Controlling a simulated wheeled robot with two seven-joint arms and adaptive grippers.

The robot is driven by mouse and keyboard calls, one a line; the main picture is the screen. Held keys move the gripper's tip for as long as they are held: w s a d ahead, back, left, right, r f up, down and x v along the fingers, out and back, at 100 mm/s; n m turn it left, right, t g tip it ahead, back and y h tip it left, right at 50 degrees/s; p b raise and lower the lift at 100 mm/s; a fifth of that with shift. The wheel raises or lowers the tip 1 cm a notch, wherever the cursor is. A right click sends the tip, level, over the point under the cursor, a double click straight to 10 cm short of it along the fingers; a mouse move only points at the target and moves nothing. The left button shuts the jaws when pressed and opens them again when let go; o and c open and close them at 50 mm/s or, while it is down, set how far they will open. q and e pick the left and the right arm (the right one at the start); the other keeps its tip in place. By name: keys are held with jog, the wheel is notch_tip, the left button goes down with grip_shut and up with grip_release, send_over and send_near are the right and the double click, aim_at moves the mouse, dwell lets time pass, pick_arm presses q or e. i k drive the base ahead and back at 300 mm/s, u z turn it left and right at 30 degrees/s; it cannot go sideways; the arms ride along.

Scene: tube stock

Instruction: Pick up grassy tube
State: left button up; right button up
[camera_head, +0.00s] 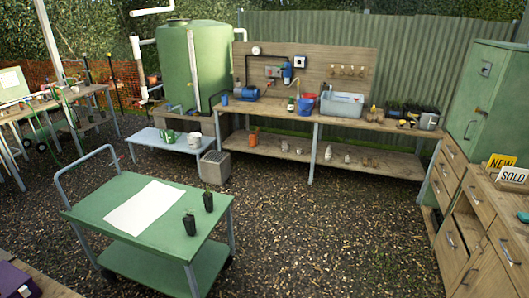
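Two small dark plant tubes stand upright on the green trolley (95,205) near its right end. The nearer tube (189,225) has a thin sprig rising from it. The farther tube (208,202) also has a thin green shoot, up and to the right of the first. The plants are too small to tell which tube is the grassy one. Neither of my grippers is in this view.
A white sheet (143,206) lies on the trolley top, left of the tubes. Beyond are a low bench (160,141), a long potting bench (345,122) and a green tank (193,60). Wooden drawers (480,225) stand at right. Open gravel (330,240) lies right of the trolley.

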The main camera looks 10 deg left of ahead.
aim_at(207, 197)
jog(key=u, duration=0.1)
jog(key=i, duration=1.7)
jog(key=u, duration=1.2)
jog(key=i, duration=1.2)
jog(key=u, duration=0.8)
